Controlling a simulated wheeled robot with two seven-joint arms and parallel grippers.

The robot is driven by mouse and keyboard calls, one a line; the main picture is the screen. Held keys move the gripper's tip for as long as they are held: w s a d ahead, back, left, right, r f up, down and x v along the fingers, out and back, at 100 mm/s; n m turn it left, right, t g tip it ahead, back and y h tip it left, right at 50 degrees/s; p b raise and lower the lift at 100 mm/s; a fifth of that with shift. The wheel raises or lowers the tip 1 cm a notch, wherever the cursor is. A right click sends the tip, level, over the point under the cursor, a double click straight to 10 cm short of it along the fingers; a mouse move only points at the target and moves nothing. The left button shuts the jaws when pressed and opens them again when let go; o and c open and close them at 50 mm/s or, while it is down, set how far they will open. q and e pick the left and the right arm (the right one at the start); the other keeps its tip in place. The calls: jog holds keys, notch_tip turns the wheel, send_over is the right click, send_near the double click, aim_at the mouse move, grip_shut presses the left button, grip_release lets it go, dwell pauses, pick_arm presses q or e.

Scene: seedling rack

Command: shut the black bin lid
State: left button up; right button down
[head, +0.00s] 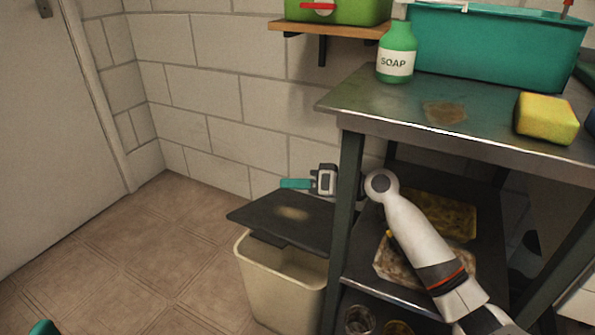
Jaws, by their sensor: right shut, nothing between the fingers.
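The black bin lid (265,222) stands partly open over the cream bin (275,290), left of the metal table. A gap shows between the lid and the bin's rim, and part of the bin's inside is visible. My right gripper (286,183) has teal fingers, shut and empty, pointing left. It shows just above the lid's far edge; I cannot tell whether it touches the lid. A teal tip at the bottom left corner looks like my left gripper (45,327); the rest of it is out of frame.
The metal table (385,115) holds a soap bottle (397,55), a teal tub (495,45) and a yellow sponge (546,117). My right arm reaches past its front, before lower shelves with trays (440,213). The tiled floor at left is clear.

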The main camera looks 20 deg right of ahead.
jog(key=shift+s+a+f+n, duration=0.2)
jog(key=shift+s+a+f, duration=0.25)
jog(key=shift+f, duration=0.15)
jog(key=shift+s+a+f+n, duration=0.2)
jog(key=shift+s+a+f, duration=0.15)
jog(key=shift+f, duration=0.2)
